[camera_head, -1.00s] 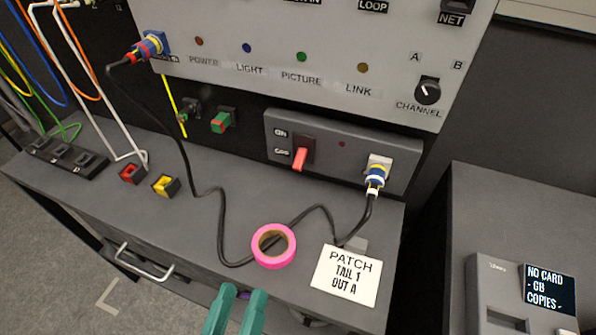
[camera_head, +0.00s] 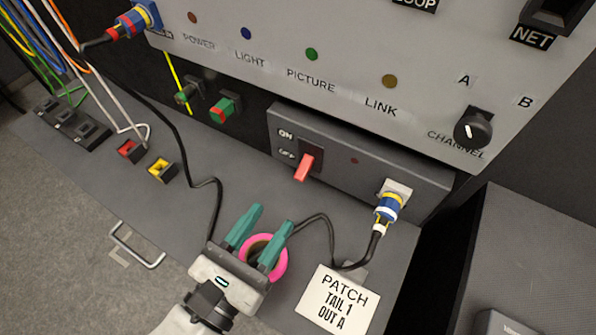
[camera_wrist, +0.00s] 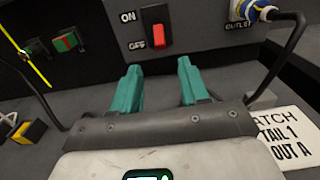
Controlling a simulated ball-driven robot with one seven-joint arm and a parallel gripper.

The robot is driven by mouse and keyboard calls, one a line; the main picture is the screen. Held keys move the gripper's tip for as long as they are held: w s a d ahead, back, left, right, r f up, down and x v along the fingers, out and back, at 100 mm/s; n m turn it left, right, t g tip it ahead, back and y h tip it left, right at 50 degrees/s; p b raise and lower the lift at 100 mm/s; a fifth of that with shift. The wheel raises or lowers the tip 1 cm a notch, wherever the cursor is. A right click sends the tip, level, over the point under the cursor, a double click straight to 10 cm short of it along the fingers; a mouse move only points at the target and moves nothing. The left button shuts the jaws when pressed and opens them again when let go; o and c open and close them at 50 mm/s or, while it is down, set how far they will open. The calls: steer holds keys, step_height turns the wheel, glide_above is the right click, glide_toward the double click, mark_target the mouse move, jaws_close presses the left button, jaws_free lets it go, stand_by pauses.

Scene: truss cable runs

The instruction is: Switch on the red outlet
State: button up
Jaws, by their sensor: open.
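The outlet box (camera_head: 426,180) is a dark grey panel with ON and OFF labels. Its red rocker switch (camera_head: 305,167) is tilted down toward the OFF label, and it also shows in the wrist view (camera_wrist: 158,36). A small dark red lamp (camera_head: 354,161) on the box looks unlit. A blue, yellow and white plug (camera_head: 388,207) sits in the box's right socket. My gripper (camera_head: 268,220) is open and empty, with teal fingers pointing toward the box. It is below and in front of the switch, apart from it. In the wrist view the switch shows beyond the gap between the fingers.
A pink tape roll (camera_head: 284,263) lies on the desk, partly hidden by my gripper. A PATCH card (camera_head: 337,299) lies right of it. A black cable (camera_head: 325,225) runs across the desk from the plug. Red (camera_head: 131,151) and yellow (camera_head: 162,169) connectors sit at left.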

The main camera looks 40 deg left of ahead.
mark_target(304, 168)
steer(key=p+x, duration=0.2)
steer(key=x, duration=0.7)
steer(key=shift+d, duration=0.1)
steer(key=shift+c, duration=0.2)
jaws_close()
